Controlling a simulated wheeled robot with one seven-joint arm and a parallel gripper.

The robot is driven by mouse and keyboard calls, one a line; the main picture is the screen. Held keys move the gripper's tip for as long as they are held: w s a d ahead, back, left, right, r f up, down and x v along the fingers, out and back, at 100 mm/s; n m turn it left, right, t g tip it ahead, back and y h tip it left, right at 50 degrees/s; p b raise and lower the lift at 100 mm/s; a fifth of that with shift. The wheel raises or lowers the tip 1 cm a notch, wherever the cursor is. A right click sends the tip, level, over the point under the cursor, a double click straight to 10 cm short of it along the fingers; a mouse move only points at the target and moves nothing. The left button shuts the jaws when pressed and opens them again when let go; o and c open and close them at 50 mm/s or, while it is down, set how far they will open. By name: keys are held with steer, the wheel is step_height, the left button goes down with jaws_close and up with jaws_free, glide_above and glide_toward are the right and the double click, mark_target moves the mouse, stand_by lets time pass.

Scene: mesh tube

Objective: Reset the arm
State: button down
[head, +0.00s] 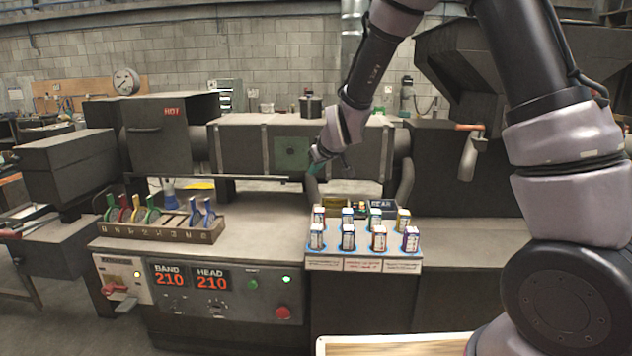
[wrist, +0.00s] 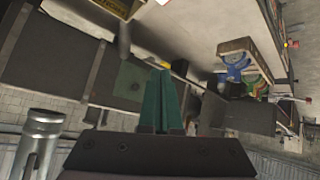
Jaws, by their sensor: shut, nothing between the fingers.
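My gripper (head: 314,164) is in front of the machine's long dark housing, beside a green square plate (head: 291,153). In the wrist view its green fingers (wrist: 161,88) are together with nothing between them. The green plate also shows in the wrist view (wrist: 131,80), just left of the fingers. My arm reaches in from the upper right of the head view and bends down to the gripper. Whether the fingers touch the housing cannot be told.
A rack (head: 160,229) of coloured clips stands on the bench at left. Several small labelled boxes stand on a tray (head: 362,262) below and right of my gripper. A wooden board (head: 400,346) lies at the front. The bench between rack and tray is clear.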

steer(key=s+d+r+m+g, duration=0.1)
steer(key=s+d+r+m, duration=0.2)
steer(key=s+d+r, duration=0.35)
steer(key=s+d+r+m, duration=0.2)
steer(key=s+d+r, duration=0.2)
steer(key=d+r, duration=0.45)
steer(key=s+d+r+m, duration=0.1)
steer(key=s+d+m, duration=0.1)
steer(key=s, duration=0.4)
steer(key=s+d+r+m+h, duration=0.1)
steer(key=s+d+m, duration=0.1)
steer(key=s+d, duration=0.2)
steer(key=s+d+r+m, duration=0.1)
steer(key=s+d, duration=0.3)
steer(key=s, duration=0.5)
steer(key=shift+r+m+g+h, duration=0.3)
steer(key=shift+r+m+g, duration=0.1)
steer(key=shift+m, duration=0.1)
